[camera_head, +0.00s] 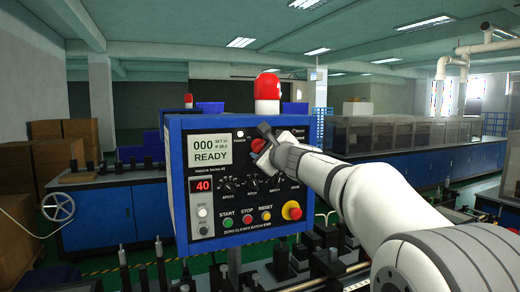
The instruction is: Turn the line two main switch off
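A red rotary knob (257,145), which looks like the main switch, sits at the panel's upper right. My gripper (264,143) is at this knob, with dark fingers around or just in front of it. The fingers hide part of the knob, so its setting and any contact are unclear. I cannot tell whether the gripper is open or shut. The display (211,148) reads "000" and "READY". No line number is legible.
Below are small black knobs, a green start button (228,223), a red stop button (247,219), a yellow reset button (266,216) and a red emergency stop (291,210). A red beacon (267,88) tops the box. Machinery with dark posts (160,260) stands below and in front.

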